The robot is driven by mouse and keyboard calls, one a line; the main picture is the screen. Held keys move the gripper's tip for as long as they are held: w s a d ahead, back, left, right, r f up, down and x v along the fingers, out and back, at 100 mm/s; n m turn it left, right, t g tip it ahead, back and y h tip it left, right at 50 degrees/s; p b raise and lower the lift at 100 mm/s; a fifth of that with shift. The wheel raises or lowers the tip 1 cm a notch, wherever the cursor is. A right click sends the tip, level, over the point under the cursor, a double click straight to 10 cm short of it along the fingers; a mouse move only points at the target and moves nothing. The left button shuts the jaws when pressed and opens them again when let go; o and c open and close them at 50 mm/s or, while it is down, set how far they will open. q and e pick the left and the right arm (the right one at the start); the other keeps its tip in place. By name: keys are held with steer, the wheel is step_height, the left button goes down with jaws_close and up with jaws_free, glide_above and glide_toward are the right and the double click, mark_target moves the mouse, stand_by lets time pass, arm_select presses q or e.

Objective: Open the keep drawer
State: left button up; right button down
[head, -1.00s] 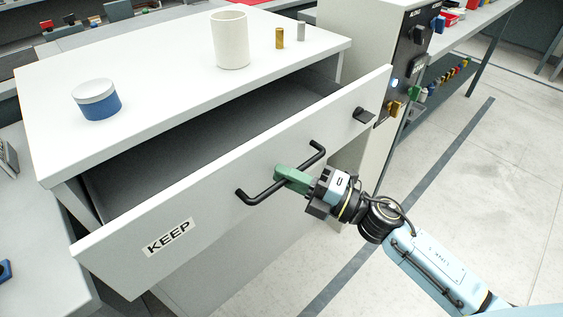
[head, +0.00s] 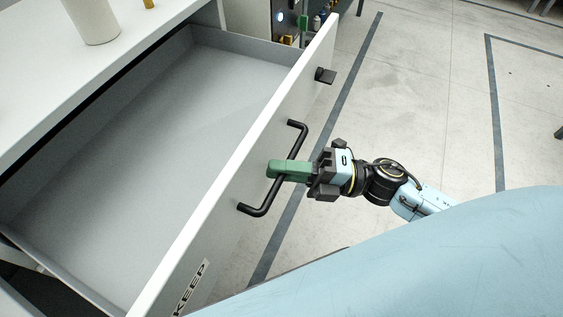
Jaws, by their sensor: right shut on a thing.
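The keep drawer (head: 160,130) stands pulled well out of the white cabinet, and its grey inside is empty where I see it. Its white front panel (head: 228,190) carries the KEEP label (head: 190,287) at the bottom. A black bar handle (head: 262,207) is fixed to the front. My right gripper (head: 288,171) has green fingers and is shut on the handle near its middle. My left gripper is not in view.
The white cabinet top (head: 130,62) is at the upper left, with a white cup (head: 92,20) and part of a brass cylinder (head: 149,3) on it. A small black block (head: 325,75) sticks out from the drawer front. Open floor (head: 430,90) lies to the right.

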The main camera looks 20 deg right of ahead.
steer(key=c, duration=1.5)
jaws_free()
steer(key=shift+o, duration=0.2)
steer(key=v, duration=1.3)
steer(key=shift+d, duration=0.2)
steer(key=shift+f, duration=0.1)
